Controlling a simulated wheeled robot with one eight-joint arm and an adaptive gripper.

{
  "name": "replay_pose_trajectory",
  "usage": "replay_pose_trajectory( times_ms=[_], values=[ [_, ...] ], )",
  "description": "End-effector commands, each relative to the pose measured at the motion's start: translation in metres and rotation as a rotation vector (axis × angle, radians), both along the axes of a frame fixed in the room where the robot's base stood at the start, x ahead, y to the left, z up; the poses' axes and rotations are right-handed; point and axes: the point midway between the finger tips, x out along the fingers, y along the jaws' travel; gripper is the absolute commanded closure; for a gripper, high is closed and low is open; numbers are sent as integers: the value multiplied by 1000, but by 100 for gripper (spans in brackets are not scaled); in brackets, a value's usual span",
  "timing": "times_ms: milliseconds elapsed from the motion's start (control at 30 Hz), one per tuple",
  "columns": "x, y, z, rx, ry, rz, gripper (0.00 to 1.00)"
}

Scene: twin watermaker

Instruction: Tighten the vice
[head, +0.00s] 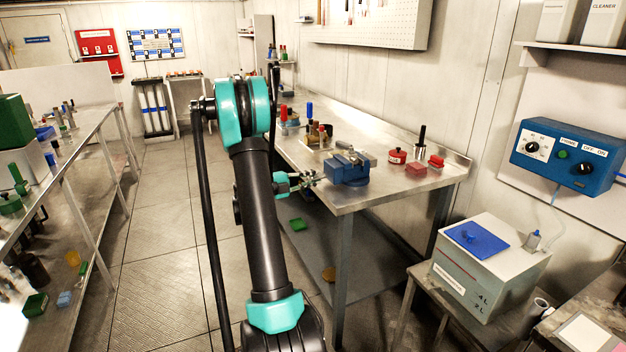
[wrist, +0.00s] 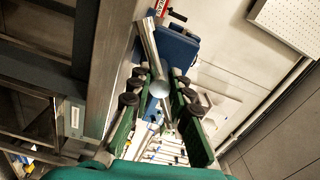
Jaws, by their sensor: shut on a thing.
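The blue vice (head: 348,168) stands on the near corner of the steel bench. In the wrist view its blue body (wrist: 176,48) lies just beyond the fingers. My gripper (head: 312,178) reaches the vice from the left, at its handle side. In the wrist view my gripper (wrist: 158,84) has its green fingers with dark pads on both sides of a silver round-ended bar, the vice handle (wrist: 160,89), and is shut on it. The jaw gap of the vice is too small to make out.
The steel bench (head: 400,186) also holds a red round tin (head: 397,156), a red block (head: 416,169) and several tools behind the vice. A tank with a blue lid (head: 478,238) stands to the right. The floor aisle (head: 160,230) on the left is clear.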

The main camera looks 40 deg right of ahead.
Motion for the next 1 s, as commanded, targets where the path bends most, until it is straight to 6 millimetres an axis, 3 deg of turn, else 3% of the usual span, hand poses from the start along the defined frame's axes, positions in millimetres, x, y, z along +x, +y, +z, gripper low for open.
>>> replay_pose_trajectory(
  times_ms=[567, 600, 733, 1000],
  values=[
    [-1, 2, -2, -3, -30, -2, 100],
    [-1, 2, -2, -3, -30, -1, 77],
    [-1, 1, -1, -4, -30, 0, 61],
    [0, 1, -1, -5, -30, 0, 61]
  ],
)
